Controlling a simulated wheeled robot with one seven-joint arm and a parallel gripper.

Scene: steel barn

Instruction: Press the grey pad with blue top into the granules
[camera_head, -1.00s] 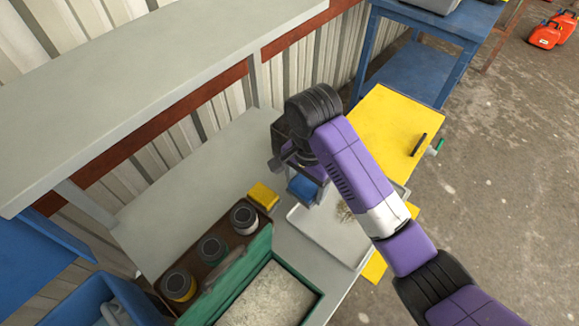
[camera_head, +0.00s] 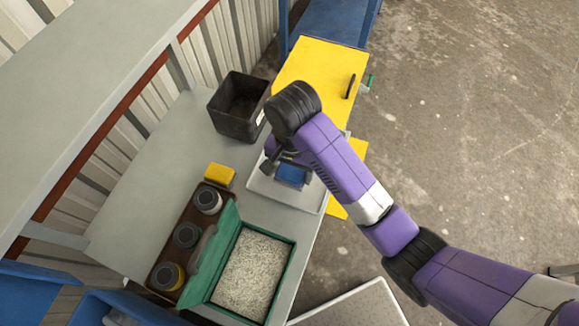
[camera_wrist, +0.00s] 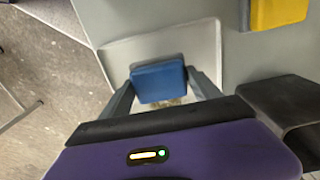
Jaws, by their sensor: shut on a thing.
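The grey pad with blue top (camera_head: 291,175) is held by my gripper (camera_head: 288,170), which is shut on it. A small patch of brownish granules (camera_wrist: 176,103) shows beside the pad's lower edge. I cannot tell whether the pad touches them.
A green box (camera_head: 289,262) of pale grains with a raised lid stands at the near end of the bench. Beside it are a brown rack with several jars (camera_head: 187,235) and a yellow block (camera_head: 219,175). A black bin (camera_head: 238,107) stands behind the tray.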

